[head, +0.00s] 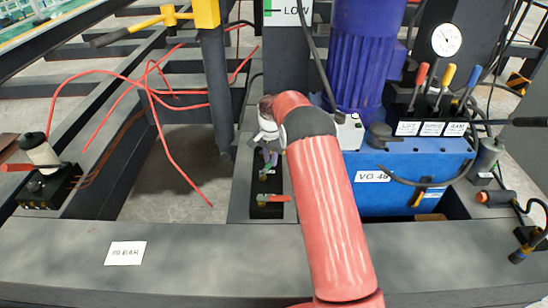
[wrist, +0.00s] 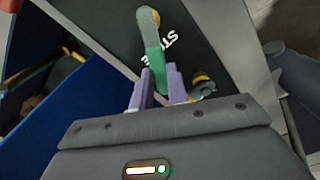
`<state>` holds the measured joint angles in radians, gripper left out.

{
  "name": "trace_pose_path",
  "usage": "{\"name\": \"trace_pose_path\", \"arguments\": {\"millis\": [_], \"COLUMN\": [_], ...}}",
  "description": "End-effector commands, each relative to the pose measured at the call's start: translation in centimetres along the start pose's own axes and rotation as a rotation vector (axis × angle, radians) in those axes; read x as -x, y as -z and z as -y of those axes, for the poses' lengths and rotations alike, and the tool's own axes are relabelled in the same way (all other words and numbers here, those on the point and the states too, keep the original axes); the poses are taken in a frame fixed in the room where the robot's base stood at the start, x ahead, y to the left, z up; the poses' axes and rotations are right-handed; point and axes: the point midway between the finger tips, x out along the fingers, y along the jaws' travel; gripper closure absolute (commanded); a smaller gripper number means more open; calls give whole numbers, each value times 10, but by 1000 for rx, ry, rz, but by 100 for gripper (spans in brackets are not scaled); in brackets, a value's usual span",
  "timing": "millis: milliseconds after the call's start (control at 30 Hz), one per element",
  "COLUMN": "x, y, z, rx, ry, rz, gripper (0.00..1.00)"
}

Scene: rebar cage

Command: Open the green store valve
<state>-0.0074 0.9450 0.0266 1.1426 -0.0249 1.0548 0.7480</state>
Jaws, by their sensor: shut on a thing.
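The green store valve lever (wrist: 151,38) shows in the wrist view, with a pale rounded end. It stands against a dark plate with the word STORE, partly covered by the lever. My gripper (wrist: 159,74) has its two purple fingers shut on the near part of the green lever. Where the lever meets its valve is hidden. In the head view, my red arm reaches down over a black valve block (head: 266,211) beside the blue unit. My gripper and the lever show there only as a small patch below the wrist. A red-handled lever (head: 273,198) lies just in front.
The blue power unit (head: 400,182) with a purple motor (head: 362,60), a gauge (head: 446,40) and several coloured levers stands right of my arm. A yellow-topped post (head: 206,14) and loose red hoses are left. A brass-yellow fitting (wrist: 202,80) sits close to my right finger.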

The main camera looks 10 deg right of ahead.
Motion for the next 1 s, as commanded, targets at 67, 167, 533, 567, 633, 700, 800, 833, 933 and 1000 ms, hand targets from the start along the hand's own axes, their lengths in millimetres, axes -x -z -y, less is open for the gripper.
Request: {"name": "trace_pose_path", "arguments": {"millis": [67, 167, 533, 567, 633, 700, 800, 833, 933, 1000], "x": [2, 2, 1, 1, 1, 1, 1, 1, 1, 1], "y": [0, 0, -4, -5, -5, -6, -6, -7, -7, -7], "z": [5, 10, 23, 24, 25, 26, 27, 28, 28, 28], "rx": [71, 162, 422, 437, 465, 488, 512, 517, 528, 532], "ry": [2, 1, 1, 1, 1, 1, 1, 1, 1, 1], "rz": [-2, -2, -2, -2, -2, -2, -2, -2, -2, -2], "gripper": [100, 100, 100, 100, 100, 100, 100, 100, 100, 100]}}
